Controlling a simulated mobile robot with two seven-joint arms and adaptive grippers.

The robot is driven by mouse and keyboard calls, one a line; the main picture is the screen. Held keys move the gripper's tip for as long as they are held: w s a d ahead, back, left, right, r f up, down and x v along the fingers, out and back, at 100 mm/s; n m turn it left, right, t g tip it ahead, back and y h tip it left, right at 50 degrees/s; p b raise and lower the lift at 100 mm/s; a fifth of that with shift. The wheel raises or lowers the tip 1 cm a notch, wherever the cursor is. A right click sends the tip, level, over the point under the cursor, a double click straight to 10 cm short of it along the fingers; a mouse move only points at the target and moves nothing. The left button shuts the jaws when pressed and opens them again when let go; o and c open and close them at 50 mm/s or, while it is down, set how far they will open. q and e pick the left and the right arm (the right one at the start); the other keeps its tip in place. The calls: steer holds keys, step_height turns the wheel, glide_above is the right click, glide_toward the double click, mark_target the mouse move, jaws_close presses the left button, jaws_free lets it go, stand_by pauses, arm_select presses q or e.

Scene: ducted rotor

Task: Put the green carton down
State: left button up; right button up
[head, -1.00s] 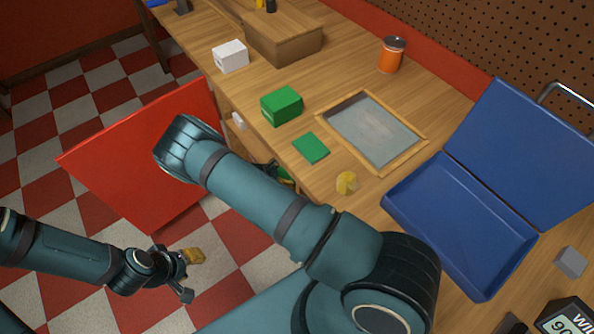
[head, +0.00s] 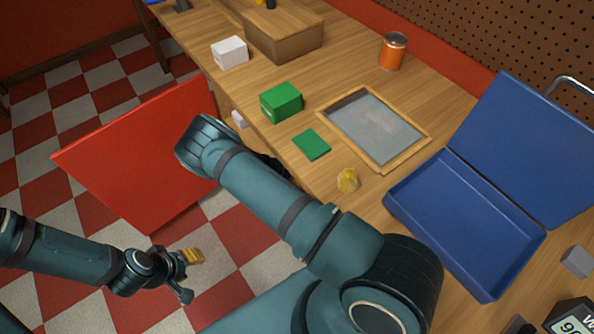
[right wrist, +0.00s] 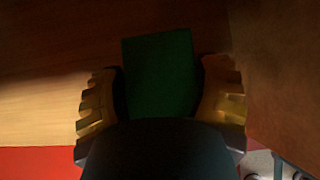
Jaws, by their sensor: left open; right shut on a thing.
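A green carton (right wrist: 160,75) lies between the yellow finger pads of my right gripper (right wrist: 162,90) in the right wrist view. The gripper is shut on it, in dim light, with a dark brown wooden surface beyond. I cannot tell whether the carton touches that surface. In the head view my own right arm hides the held carton and most of the right gripper. My left gripper (head: 190,275) is open and empty above the checkered floor, at the lower left.
An open red panel (head: 140,155) stands at the desk's front.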

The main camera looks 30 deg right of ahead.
steer(key=shift+f, duration=0.2)
steer(key=o, duration=1.3)
steer(key=shift+r, duration=0.15)
